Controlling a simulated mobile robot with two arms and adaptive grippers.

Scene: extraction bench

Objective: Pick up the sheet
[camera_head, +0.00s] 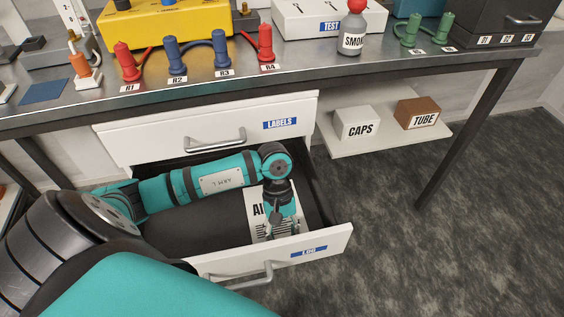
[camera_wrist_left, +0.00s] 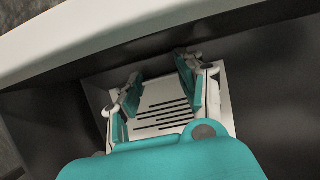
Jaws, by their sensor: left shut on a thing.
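The sheet (camera_head: 257,203) is white with black print and lies in the open lower drawer (camera_head: 338,240) labelled LOG, near its right end. It also shows in the left wrist view (camera_wrist_left: 160,112), with dark printed lines. My left gripper (camera_head: 282,222) reaches down into the drawer over the sheet and hides part of it. In the left wrist view, the fingers of the left gripper (camera_wrist_left: 158,82) stand on both sides of the sheet's printed part, and the gripper is shut on the sheet. The sheet looks to be low in the drawer; any lift cannot be told. My right gripper is not in view.
The drawer labelled LABELS (camera_head: 225,128) sits above, behind my forearm. The drawer's white front (camera_wrist_left: 150,28) is close to the fingers. A shelf (camera_head: 385,138) at right holds a CAPS box (camera_head: 355,122) and a TUBE box (camera_head: 418,112). The bench top (camera_head: 200,92) carries several plugs.

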